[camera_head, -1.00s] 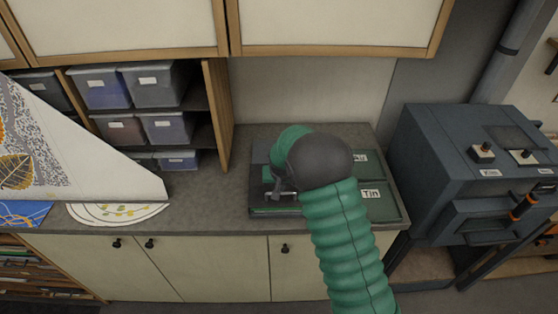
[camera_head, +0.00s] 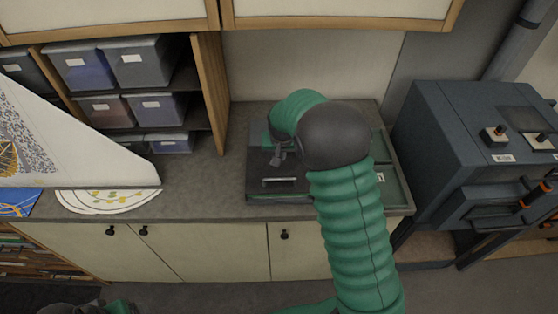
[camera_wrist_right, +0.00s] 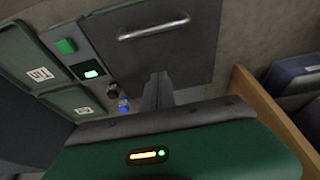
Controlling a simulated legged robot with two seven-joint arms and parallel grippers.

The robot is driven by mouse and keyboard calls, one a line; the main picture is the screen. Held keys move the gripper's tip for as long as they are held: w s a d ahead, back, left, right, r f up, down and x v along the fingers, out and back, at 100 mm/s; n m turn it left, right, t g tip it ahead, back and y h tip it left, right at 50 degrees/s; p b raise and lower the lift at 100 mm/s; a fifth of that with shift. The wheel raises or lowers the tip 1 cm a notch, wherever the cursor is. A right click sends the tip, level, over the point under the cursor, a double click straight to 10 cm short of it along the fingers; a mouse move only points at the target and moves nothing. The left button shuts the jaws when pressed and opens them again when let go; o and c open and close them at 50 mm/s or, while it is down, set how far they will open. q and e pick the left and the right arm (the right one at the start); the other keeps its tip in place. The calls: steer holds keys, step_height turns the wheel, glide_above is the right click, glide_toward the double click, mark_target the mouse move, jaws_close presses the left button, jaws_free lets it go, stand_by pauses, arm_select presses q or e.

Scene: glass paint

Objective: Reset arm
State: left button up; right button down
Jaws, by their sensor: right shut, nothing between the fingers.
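My right gripper (camera_head: 278,156) hangs over the left part of a dark machine with a lid on the counter. In the right wrist view its fingers (camera_wrist_right: 157,92) are together with nothing between them. The dark lid (camera_wrist_right: 160,45) has a metal bar handle (camera_head: 280,182), which is apart from the fingers. The handle also shows in the right wrist view (camera_wrist_right: 154,27). My right forearm and wrist hide part of the machine. Parts of my left arm show at the bottom edge of the head view; my left gripper does not show.
Green labelled compartments (camera_head: 392,182) lie at the machine's right side. A blue-grey kiln-like box (camera_head: 450,140) stands to the right. Shelves with grey bins (camera_head: 137,62) and a white patterned panel (camera_head: 85,150) are at left. The counter (camera_head: 205,190) left of the machine is clear.

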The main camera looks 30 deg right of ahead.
steer(key=s+a+r+b, duration=0.1)
steer(key=s+a+r, duration=0.25)
steer(key=r, duration=0.35)
arm_select(q)
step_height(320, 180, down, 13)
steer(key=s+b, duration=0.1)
steer(key=b, duration=1)
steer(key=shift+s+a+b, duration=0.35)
arm_select(e)
steer(key=s+a+f+n+y, duration=0.1)
steer(key=s+a+f+n, duration=0.2)
steer(key=s+a+f, duration=0.3)
steer(key=s+a+f+n+y, duration=0.1)
steer(key=s+a+f+n, duration=0.2)
steer(key=s+a+f, duration=0.4)
steer(key=s+f, duration=0.5)
steer(key=s, duration=0.1)
steer(key=shift+s+a+f+g, duration=0.25)
steer(key=shift+s+g, duration=0.05)
steer(key=shift+s, duration=0.1)
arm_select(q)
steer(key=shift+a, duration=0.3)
arm_select(e)
steer(key=shift+a, duration=0.3)
